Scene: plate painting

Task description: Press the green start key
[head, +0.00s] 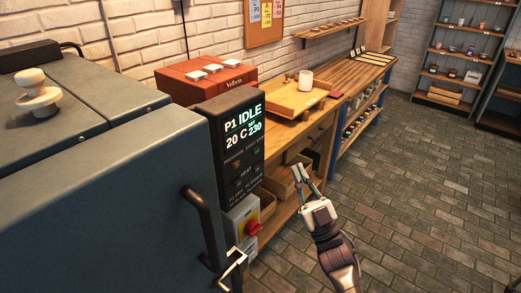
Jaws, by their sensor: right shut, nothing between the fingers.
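The kiln's dark control panel (238,150) stands on the near right side of the large grey kiln (110,175). Its lit display (243,125) reads P1 IDLE, 20 C and set 230. Small keys and labels sit below the display, but they are too dim and small to tell the green start key for certain. My right gripper (297,168) is shut and empty, its fingers pointing up and away. It shows to the right of the panel, apart from it, in front of the wooden bench. My left gripper is not in view.
A red emergency knob (253,228) sits on a grey and yellow box below the panel. A dark door handle (203,222) sticks out from the kiln. Behind are a red-brown box (205,78) and a wooden tray (290,100). The brick floor (420,200) at right is clear.

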